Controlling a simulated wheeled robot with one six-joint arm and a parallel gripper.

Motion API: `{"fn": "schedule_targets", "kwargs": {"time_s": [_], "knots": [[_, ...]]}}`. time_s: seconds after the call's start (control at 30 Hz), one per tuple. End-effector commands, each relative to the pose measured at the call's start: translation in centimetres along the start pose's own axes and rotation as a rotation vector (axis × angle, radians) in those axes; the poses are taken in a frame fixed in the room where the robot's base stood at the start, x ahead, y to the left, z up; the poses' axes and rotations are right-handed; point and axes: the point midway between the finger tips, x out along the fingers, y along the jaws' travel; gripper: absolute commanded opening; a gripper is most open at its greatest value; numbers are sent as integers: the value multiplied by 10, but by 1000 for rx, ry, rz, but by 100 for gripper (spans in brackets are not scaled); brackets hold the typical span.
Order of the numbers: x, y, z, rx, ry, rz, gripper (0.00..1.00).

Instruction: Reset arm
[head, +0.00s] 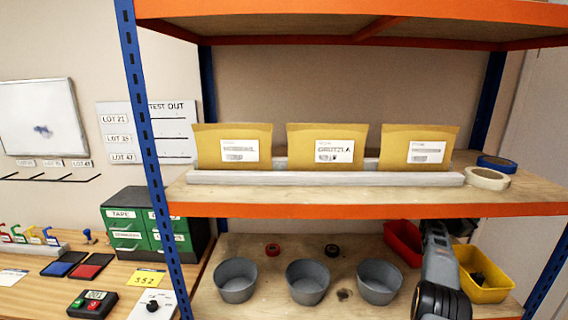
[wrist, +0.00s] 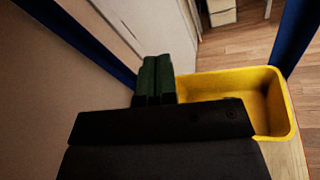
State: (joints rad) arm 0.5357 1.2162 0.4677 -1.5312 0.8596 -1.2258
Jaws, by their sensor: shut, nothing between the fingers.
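My arm (head: 438,270) stands in front of the lower shelf at the right, partly over the yellow bin. In the wrist view my gripper (wrist: 155,75) is shut, its two dark green fingers side by side with nothing between them. The fingers are beside the left end of the yellow bin (wrist: 282,100), which also shows in the head view (head: 497,293). The visible part of the bin's inside looks empty in the wrist view. A small dark shape shows at the bin in the head view; I cannot tell what it is.
A red bin (head: 403,240) is just left of my arm. Three grey bowls (head: 236,288) stand on the lower shelf (head: 215,260). The orange upper shelf edge (head: 350,211) is above, with three envelopes (head: 232,133) and tape rolls (head: 487,179). A blue post (head: 545,275) is at right.

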Motion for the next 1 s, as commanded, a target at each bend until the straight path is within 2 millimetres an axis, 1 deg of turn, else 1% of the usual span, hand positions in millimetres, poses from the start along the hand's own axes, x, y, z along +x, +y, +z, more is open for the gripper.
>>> {"fn": "schedule_targets", "kwargs": {"time_s": [0.03,0.1,0.2,0.27,0.37,0.47,0.57,0.6,0.67,0.7,0.77,0.8,0.87,0.9,0.97,1.0], "knots": [[0,-4,-14,29,32,-14,0],[0,-12,-34,81,81,-39,0],[-6,-26,-62,191,170,-98,0],[-13,-33,-75,265,222,-139,0],[-32,-44,-95,399,309,-220,0],[-64,-55,-109,558,401,-326,0],[-114,-69,-119,741,494,-466,0],[-138,-76,-121,815,528,-529,0],[-177,-87,-122,919,573,-627,0],[-203,-96,-121,985,598,-693,0],[-242,-110,-120,1070,631,-788,0],[-268,-121,-119,1121,650,-849,0],[-306,-138,-116,1190,676,-936,0],[-330,-151,-115,1229,691,-992,0],[-365,-170,-113,1282,714,-1070,0],[-387,-184,-112,1311,729,-1118,0]]}}
